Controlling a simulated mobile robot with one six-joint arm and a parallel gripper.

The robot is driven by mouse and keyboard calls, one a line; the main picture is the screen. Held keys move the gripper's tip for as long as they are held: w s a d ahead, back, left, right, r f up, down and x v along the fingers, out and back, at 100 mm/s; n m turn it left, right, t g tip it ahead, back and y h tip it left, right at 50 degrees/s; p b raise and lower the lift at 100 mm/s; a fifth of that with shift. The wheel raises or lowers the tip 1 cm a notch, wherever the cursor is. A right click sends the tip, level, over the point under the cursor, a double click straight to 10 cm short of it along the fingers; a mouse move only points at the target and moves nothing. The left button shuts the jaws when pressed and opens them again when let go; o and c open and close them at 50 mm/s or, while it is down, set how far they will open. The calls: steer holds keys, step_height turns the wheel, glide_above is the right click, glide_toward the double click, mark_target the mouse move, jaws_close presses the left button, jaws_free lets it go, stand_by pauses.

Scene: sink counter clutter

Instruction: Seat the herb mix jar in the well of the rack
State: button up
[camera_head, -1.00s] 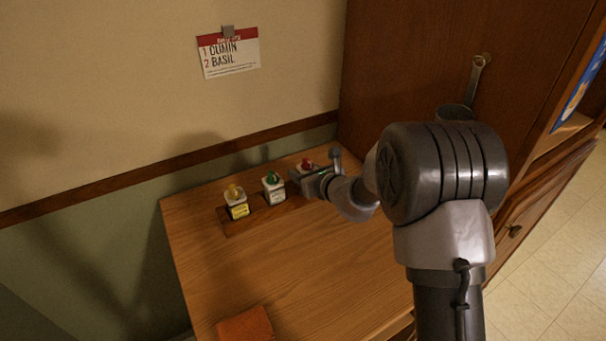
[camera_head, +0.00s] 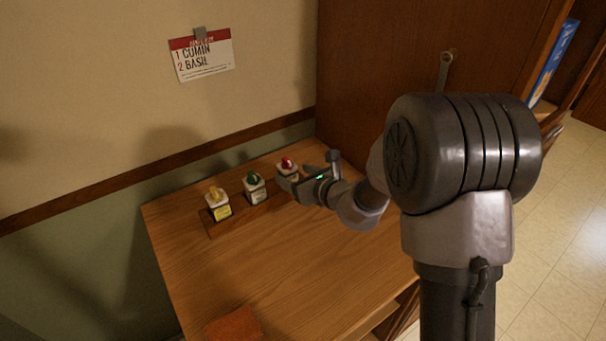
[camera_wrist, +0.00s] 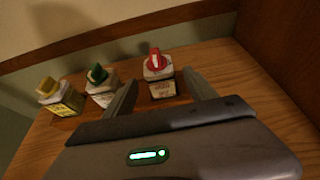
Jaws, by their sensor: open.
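The red-capped jar (camera_head: 287,166) stands upright at the right end of the wooden rack (camera_head: 238,215). Its label has red print, too small to read surely as herb mix; it also shows in the wrist view (camera_wrist: 160,72). My gripper (camera_head: 286,181) is open, just in front of and to the right of this jar. In the wrist view its two fingers (camera_wrist: 160,79) point toward the jar's two sides, with the jar between or just beyond their tips. The jar's base and its well are partly hidden, so I cannot tell how deep it sits.
A green-capped jar (camera_head: 254,188) and a yellow-capped jar (camera_head: 218,207) stand to the left on the rack. An orange-brown item (camera_head: 235,324) lies at the table's (camera_head: 210,275) near edge. A wooden cabinet wall (camera_head: 375,75) rises on the right. The middle of the table is clear.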

steer(key=s+a+r+n+g+y, duration=0.1)
steer(key=s+r+n+g, duration=0.2)
steer(key=s+r+n, duration=0.55)
steer(key=s+a+r+n+g+y, duration=0.2)
steer(key=s+r+n, duration=0.3)
steer(key=s, duration=0.6)
steer(key=s+d+n+h, duration=0.8)
steer(key=s+d+n, duration=0.3)
steer(key=s+d, duration=0.3)
steer(key=shift+s+d+f+h+p, duration=0.25)
steer(key=shift+s+f+h+p, duration=0.15)
steer(key=shift+s, duration=0.55)
stand_by(1.0)
